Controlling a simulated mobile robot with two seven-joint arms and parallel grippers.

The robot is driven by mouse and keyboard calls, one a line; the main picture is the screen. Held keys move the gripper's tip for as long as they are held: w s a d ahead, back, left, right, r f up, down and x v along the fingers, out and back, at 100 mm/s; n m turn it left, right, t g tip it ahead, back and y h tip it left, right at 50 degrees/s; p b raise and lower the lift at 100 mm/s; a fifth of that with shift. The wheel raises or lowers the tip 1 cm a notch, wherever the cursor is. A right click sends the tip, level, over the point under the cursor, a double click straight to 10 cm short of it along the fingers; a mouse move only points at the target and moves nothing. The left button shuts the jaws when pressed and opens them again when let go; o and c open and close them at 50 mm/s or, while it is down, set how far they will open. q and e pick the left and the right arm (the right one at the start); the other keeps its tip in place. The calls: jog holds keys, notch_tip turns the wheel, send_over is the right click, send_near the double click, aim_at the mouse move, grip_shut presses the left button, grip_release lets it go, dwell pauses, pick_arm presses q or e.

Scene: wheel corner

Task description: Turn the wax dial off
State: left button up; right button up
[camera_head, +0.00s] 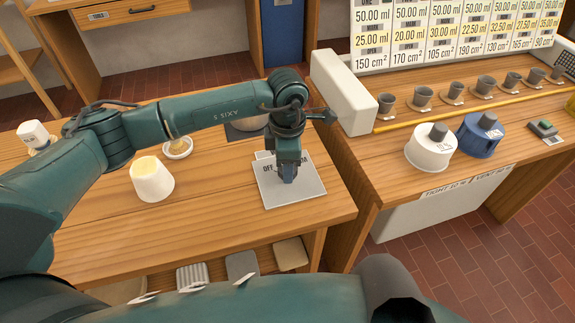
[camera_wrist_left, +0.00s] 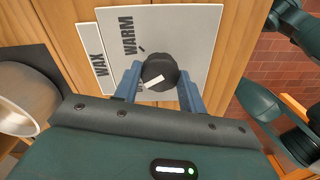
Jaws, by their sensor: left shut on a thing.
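The wax dial is a round black knob (camera_wrist_left: 160,72) on a light grey panel (camera_head: 302,194) on the wooden bench. My left gripper (camera_head: 289,177) points down over the panel. In the left wrist view its blue fingers (camera_wrist_left: 160,88) are shut on the knob's two sides. The knob's white mark lies on its lower-left part in that view, toward a label mostly hidden by the finger. The word WARM and a tick show above left of the knob, and a WAX plate (camera_wrist_left: 97,60) lies beside the panel. In the head view the knob is hidden by the gripper.
A white block (camera_head: 343,92) stands right of my left forearm. A cream cup (camera_head: 152,180) stands left of the panel. White (camera_head: 430,149) and blue (camera_head: 479,136) round pots and a row of small grey cups stand on the right bench. A metal bowl (camera_wrist_left: 18,103) is left in the wrist view.

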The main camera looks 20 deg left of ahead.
pick_arm(q)
jog(key=shift+n+b, duration=0.3)
jog(key=shift+n, duration=1)
jog(key=o, duration=1)
jog(key=shift+r, duration=0.1)
notch_tip(320, 180, up, 13)
jog(key=shift+b, duration=0.45)
